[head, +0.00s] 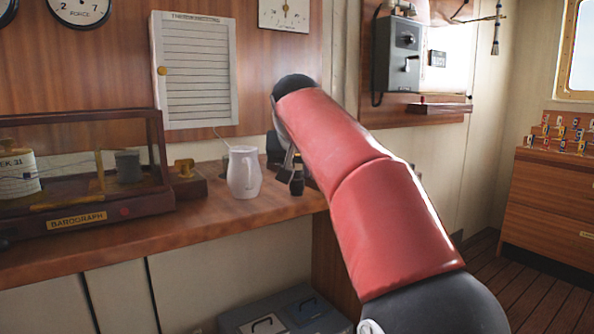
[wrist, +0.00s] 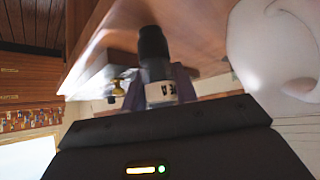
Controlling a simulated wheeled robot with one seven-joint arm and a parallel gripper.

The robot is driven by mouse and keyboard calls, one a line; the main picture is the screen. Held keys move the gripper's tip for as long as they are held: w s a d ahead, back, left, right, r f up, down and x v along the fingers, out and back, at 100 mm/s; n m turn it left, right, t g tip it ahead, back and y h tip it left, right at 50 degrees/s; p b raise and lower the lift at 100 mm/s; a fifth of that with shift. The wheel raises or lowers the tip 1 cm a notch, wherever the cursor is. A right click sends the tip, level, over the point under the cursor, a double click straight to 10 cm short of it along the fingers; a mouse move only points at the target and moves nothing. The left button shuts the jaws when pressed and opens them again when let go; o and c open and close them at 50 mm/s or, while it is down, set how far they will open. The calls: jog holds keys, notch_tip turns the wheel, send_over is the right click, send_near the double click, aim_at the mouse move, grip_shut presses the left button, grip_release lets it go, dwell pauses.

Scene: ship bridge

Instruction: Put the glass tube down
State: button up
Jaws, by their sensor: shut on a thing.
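My gripper (wrist: 160,84) is shut on a slim tube (wrist: 153,45) with a dark end and a pale label band, which I take to be the glass tube. In the head view the dark tube (head: 297,178) stands roughly upright at the shelf's right end, below my gripper (head: 291,157). Its lower end appears at or just above the wooden shelf (head: 215,222); I cannot tell whether it touches. My arm hides part of the gripper.
A white pitcher (head: 244,174) with a thin rod behind it stands just left of the tube; it also looms at the right in the wrist view (wrist: 270,45). A glass-cased barograph (head: 75,222) fills the shelf's left. Bare shelf lies in front of the pitcher.

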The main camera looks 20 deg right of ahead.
jog(key=o, duration=1.1)
jog(key=shift+c, duration=0.2)
jog(key=shift+s+r, duration=0.2)
jog(key=shift+r, duration=0.15)
jog(key=p+v, duration=0.2)
jog(key=v, duration=0.9)
jog(key=shift+s, duration=0.2)
jog(key=shift+a+r, duration=0.1)
jog(key=s+f+n+g, duration=0.1)
jog(key=s+f+n, duration=0.1)
jog(key=s+f, duration=0.8)
notch_tip(320, 180, down, 3)
jog(key=shift+s+a+f+y, duration=0.1)
jog(key=shift+s+a+y, duration=0.25)
jog(key=shift+s+y, duration=0.05)
jog(key=shift+o, duration=0.3)
jog(key=s+f+g, duration=0.1)
jog(key=s+f, duration=0.6)
jog(key=f, duration=0.3)
jog(key=s+f+n+g+y, duration=0.1)
jog(key=s+f, duration=0.6)
jog(key=f, duration=0.4)
jog(key=shift+y, duration=0.3)
